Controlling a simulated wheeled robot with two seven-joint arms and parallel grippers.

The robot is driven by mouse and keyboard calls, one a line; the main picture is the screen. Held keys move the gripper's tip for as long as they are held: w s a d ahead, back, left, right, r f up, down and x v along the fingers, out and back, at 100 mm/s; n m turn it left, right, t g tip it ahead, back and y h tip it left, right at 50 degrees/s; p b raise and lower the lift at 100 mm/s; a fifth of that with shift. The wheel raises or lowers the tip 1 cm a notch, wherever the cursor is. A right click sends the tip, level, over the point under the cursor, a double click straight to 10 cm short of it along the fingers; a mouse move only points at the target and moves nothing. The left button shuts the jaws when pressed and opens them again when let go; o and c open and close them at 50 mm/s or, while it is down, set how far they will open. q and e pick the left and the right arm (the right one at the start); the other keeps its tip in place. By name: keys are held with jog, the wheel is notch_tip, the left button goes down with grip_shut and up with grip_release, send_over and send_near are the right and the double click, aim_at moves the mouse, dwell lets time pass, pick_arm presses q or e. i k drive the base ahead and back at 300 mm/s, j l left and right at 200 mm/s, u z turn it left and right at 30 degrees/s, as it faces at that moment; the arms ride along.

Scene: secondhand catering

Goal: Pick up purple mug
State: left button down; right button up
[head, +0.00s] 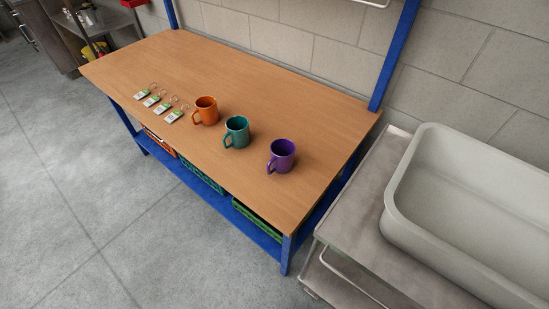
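A purple mug (283,155) stands upright on the wooden tabletop (228,75), the rightmost of three mugs. Its handle points to the lower left, toward the table's front edge. A teal mug (237,132) stands to its left, apart from it. An orange mug (206,110) stands farther left. All three mugs have handles on their left side. Neither of my grippers shows in the head view.
Several keyrings with white-and-green tags (161,106) lie left of the mugs. Blue uprights (396,55) rise behind the table. Crates (201,174) sit on the blue lower shelf. A metal cart (362,215) with a large grey tub (470,210) stands at right. The tabletop's back is clear.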

aim_at(283, 151)
jog(key=i+j+z, duration=0.15)
jog(key=j+z, duration=0.6)
jog(key=i+j+z, duration=0.1)
jog(key=j+z, duration=0.3)
